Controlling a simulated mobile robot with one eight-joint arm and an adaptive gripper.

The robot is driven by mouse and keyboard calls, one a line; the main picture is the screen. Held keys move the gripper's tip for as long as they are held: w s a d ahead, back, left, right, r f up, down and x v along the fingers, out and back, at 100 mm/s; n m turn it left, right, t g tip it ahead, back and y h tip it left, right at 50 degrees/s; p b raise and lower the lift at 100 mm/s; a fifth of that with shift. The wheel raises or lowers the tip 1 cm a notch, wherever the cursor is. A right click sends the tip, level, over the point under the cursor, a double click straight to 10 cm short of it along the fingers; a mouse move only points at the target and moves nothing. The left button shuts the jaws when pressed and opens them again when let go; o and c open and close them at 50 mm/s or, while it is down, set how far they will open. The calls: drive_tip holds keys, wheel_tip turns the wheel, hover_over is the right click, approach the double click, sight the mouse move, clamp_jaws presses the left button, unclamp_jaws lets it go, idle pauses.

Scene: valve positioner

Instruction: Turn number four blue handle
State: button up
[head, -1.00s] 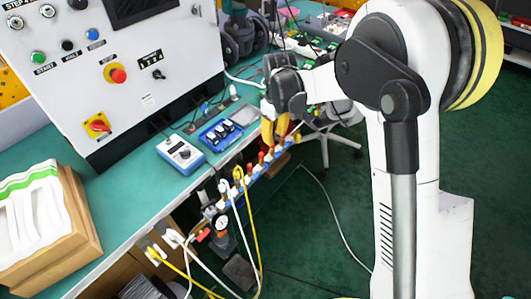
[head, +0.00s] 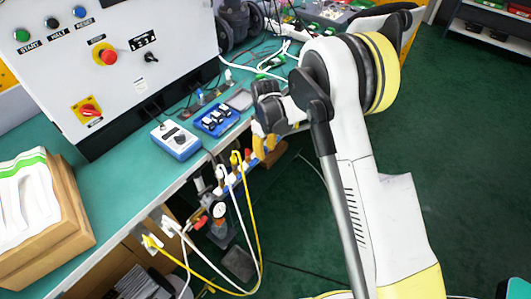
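The valve manifold (head: 228,177) runs along the table's front edge, with small blue, white and red parts on it. White and yellow hoses hang from it. The separate handles are too small to number, so I cannot tell which is the number four blue handle.
On the green table (head: 125,182) are a blue-white meter (head: 175,140), a blue tray (head: 217,119) and a wooden box (head: 70,240). A control panel (head: 130,60) stands behind. Open floor (head: 440,170) lies right.

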drive_tip(key=shift+f, duration=0.1)
clamp_jaws()
drive_tip(key=shift+s+a+t+h, duration=0.15)
drive_tip(key=shift+t+h, duration=0.75)
drive_tip(key=shift+t, duration=0.2)
drive_tip(key=shift+t+h, duration=0.5)
drive_tip(key=shift+t, duration=0.2)
unclamp_jaws()
